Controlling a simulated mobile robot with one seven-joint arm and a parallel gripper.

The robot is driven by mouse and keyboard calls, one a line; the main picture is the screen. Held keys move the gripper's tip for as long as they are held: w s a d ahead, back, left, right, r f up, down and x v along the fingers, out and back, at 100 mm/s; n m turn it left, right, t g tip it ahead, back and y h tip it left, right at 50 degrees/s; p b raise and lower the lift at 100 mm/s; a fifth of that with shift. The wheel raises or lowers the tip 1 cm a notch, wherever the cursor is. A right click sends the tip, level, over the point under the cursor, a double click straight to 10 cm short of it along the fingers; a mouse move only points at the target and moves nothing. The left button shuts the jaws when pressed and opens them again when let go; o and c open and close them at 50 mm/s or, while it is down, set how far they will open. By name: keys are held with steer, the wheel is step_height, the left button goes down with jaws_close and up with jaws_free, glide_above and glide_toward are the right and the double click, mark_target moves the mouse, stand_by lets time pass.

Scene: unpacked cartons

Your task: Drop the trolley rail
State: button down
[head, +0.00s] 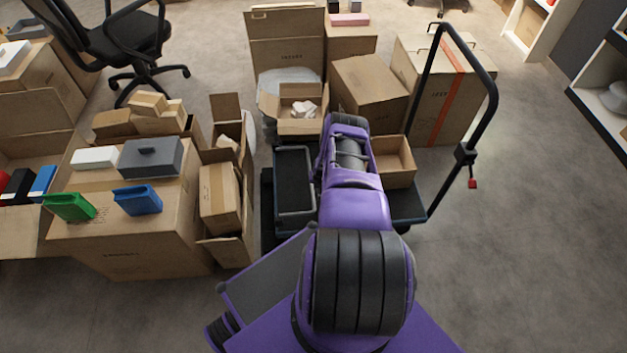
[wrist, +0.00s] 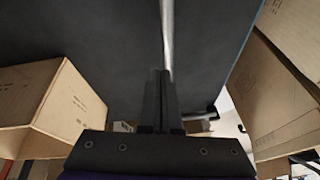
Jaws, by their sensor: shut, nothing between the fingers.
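The trolley rail (head: 489,80) is a black tube loop standing upright, leaning a little, at the right side of the dark trolley deck (head: 408,207) in the head view. A black fitting with a red piece (head: 472,184) sits low on its right leg. My gripper (wrist: 161,75) is shut and empty in the wrist view. Its fingers point toward a dark flat surface with a pale grey bar (wrist: 167,35) running across it. I cannot tell whether the fingertips touch that bar. In the head view my purple arm hides the gripper and part of the deck.
An open carton (head: 396,165) and a black tray-like item (head: 293,180) with a grey rim are at the trolley. Cartons crowd the left and back, including one with orange tape (head: 440,90). Free floor (head: 540,240) lies at the right.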

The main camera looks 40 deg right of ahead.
steer(key=shift+s+d+f, duration=0.1)
steer(key=shift+d+f, duration=0.05)
steer(key=shift+f, duration=0.6)
steer(key=shift+s+d+f, duration=0.1)
steer(key=shift+d+f, duration=0.1)
steer(key=shift+f, duration=0.5)
steer(key=shift+s+d+f, duration=0.1)
steer(key=shift+d+f, duration=0.05)
steer(key=shift+f, duration=0.6)
